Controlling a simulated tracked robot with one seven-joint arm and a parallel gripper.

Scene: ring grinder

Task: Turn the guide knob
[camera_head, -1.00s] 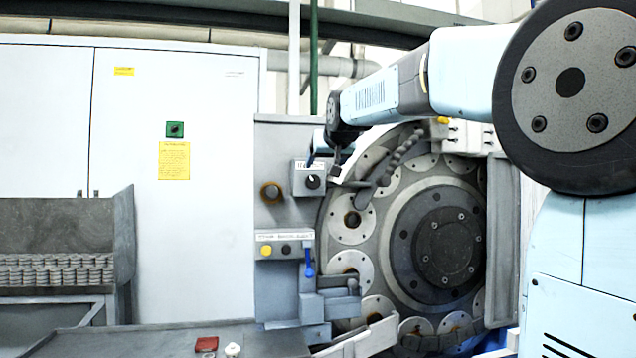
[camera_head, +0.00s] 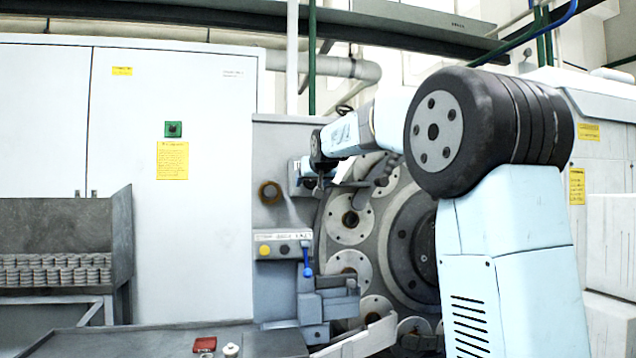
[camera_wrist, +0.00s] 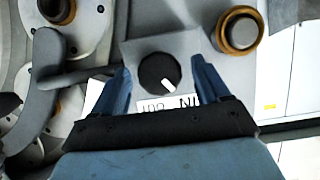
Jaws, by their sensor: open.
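The guide knob (camera_wrist: 158,73) is a round black knob with a white pointer mark on a small grey box with a white label. In the wrist view it lies between the two blue fingers of my gripper (camera_wrist: 162,82), with a gap on each side. The gripper is open and holds nothing. In the head view my gripper (camera_head: 320,180) is in front of the knob box (camera_head: 295,178), and the knob itself is hidden behind it.
A brass-coloured round button (camera_wrist: 238,31) is close beside the box. A grey curved arm (camera_wrist: 35,95) lies on the other side, before the large disc (camera_head: 395,235). Below are a button panel (camera_head: 283,246) and a blue lever (camera_head: 307,262).

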